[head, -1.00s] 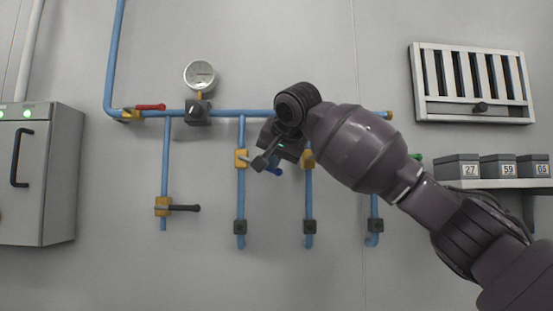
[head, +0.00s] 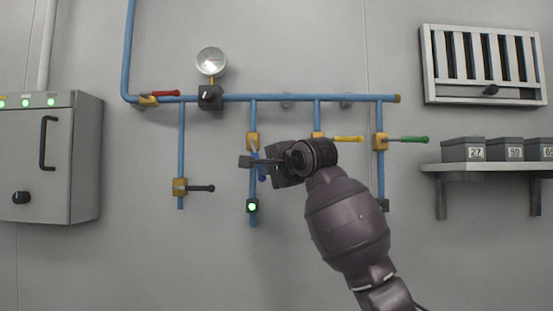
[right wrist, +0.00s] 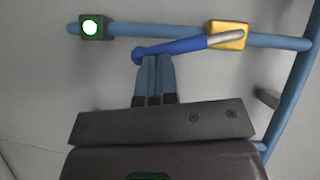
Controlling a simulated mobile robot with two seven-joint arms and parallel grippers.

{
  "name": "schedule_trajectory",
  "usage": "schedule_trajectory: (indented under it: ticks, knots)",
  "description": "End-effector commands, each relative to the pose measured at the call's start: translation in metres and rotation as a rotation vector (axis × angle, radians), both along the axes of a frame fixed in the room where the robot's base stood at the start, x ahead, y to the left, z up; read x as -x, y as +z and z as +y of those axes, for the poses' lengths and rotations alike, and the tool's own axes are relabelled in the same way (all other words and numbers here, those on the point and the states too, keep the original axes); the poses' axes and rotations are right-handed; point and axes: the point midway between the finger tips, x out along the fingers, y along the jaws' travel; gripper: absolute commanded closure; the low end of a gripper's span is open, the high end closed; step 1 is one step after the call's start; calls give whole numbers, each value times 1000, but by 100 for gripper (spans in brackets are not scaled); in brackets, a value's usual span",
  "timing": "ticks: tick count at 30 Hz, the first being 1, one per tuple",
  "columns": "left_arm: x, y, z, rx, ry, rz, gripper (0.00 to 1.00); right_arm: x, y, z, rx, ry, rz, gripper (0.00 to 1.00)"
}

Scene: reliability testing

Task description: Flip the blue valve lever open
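The blue valve lever (head: 261,175) is on the second vertical pipe from the left in the head view, partly hidden by my gripper. It points down, almost along the pipe. In the right wrist view the blue lever (right wrist: 185,46) runs from its yellow valve body (right wrist: 228,36), at a small angle to the pipe. My right gripper (head: 247,161) is at the lever; in the right wrist view its fingers (right wrist: 155,62) are close together, with their tips at the lever's side near its free end. They are not around it. My left gripper is not in view.
A green light glows on the block (head: 252,207) below the blue lever. Red (head: 162,94), black (head: 200,188), yellow (head: 347,139) and green (head: 413,140) levers sit on nearby pipes. A grey cabinet (head: 85,160) is at left, a shelf (head: 490,170) with bins at right.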

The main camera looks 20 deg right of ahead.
Motion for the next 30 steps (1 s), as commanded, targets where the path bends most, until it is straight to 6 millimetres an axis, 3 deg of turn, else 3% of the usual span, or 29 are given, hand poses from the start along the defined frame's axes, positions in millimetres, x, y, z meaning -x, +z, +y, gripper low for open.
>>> schedule_trajectory:
  ticks: [12,30]
  knots:
    - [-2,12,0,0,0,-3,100,-5,-7,17,-214,1,-62,100]
    - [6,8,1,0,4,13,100,-6,-8,20,-256,-1,-76,100]
